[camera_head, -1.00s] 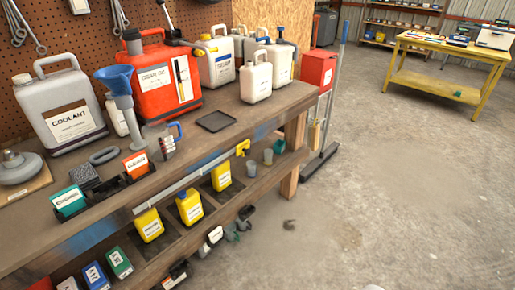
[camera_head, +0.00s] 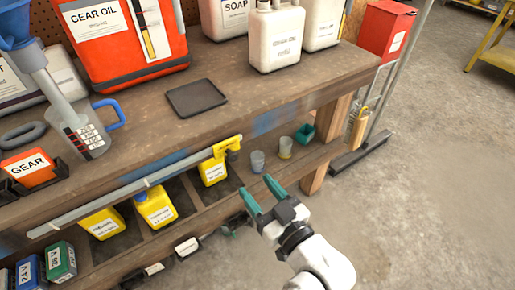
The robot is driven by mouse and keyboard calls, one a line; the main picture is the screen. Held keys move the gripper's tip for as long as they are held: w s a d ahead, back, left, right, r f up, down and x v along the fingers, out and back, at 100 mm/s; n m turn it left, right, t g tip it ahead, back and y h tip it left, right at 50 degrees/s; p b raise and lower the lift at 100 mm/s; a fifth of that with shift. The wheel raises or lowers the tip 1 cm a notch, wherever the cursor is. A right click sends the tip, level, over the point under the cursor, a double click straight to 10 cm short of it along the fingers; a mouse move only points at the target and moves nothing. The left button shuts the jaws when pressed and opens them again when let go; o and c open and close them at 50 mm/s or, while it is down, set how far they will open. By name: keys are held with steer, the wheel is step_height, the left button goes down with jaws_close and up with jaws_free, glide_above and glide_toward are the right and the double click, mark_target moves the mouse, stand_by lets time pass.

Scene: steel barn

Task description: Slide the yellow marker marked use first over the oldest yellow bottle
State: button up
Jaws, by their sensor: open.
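A yellow marker (camera_head: 227,147) hangs at the right end of the grey rail (camera_head: 140,186) along the bench's front edge. Three yellow bottles with white labels stand in bays on the lower shelf: a left one (camera_head: 102,224), a middle one (camera_head: 155,208) and a right one (camera_head: 211,172). Their label print is too small to read, so I cannot tell which is oldest. The marker is just above the right bottle, its own wording unreadable. My gripper (camera_head: 262,195), with teal fingertips, is open and empty, to the right of and below the marker in the picture, apart from it.
Two small cups (camera_head: 257,161) and a teal holder (camera_head: 305,134) sit on the lower shelf right of the bottles. A wooden bench leg (camera_head: 326,143) and a broom (camera_head: 372,143) stand beyond. The concrete floor (camera_head: 440,200) at right is clear.

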mark_target(234, 157)
steer(key=x, duration=1)
steer(key=shift+w+a, duration=0.15)
steer(key=shift+c, duration=0.3)
jaws_close()
